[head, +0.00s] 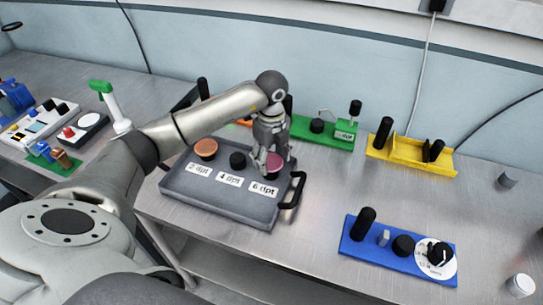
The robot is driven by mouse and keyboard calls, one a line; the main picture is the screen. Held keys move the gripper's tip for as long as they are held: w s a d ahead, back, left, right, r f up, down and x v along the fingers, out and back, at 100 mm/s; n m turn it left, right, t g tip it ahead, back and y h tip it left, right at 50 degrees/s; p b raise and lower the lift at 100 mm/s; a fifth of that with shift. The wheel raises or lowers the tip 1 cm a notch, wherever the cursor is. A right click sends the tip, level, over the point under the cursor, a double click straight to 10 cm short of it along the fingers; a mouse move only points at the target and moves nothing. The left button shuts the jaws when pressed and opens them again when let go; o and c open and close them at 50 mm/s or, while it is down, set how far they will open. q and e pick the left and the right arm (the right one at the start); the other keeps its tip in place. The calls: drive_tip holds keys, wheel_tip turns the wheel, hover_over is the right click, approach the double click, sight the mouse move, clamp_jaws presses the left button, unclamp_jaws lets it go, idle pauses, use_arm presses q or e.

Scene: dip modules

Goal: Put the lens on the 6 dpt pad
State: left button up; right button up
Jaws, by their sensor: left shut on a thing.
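A grey tray (222,207) carries a row of pads labelled 2 dpt, 4 dpt and 6 dpt. A pink round lens (274,161) is at the 6 dpt position, on the right of the row, just behind the 6 dpt label (264,188). My left gripper (271,166) points down there, its fingers shut on the lens. The fingers partly cover the lens, and the 6 dpt pad under it is mostly hidden. I cannot tell whether the lens touches the pad. An orange disc (206,147) sits on the 2 dpt pad. The 4 dpt pad (238,160) is black and bare. My right gripper is out of view.
Behind the tray stand a green module (322,139) and a yellow module (412,158). A blue module (385,256) with black knobs is at the front right. The tray's black handle (295,190) is close to my gripper. The bench between tray and blue module is clear.

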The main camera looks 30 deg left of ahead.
use_arm(q)
drive_tip(key=shift+f, duration=0.5)
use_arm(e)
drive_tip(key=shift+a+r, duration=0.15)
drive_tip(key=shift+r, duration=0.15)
use_arm(q)
drive_tip(key=shift+f, duration=0.1)
drive_tip(key=o, duration=0.9)
drive_tip(key=shift+c, duration=0.2)
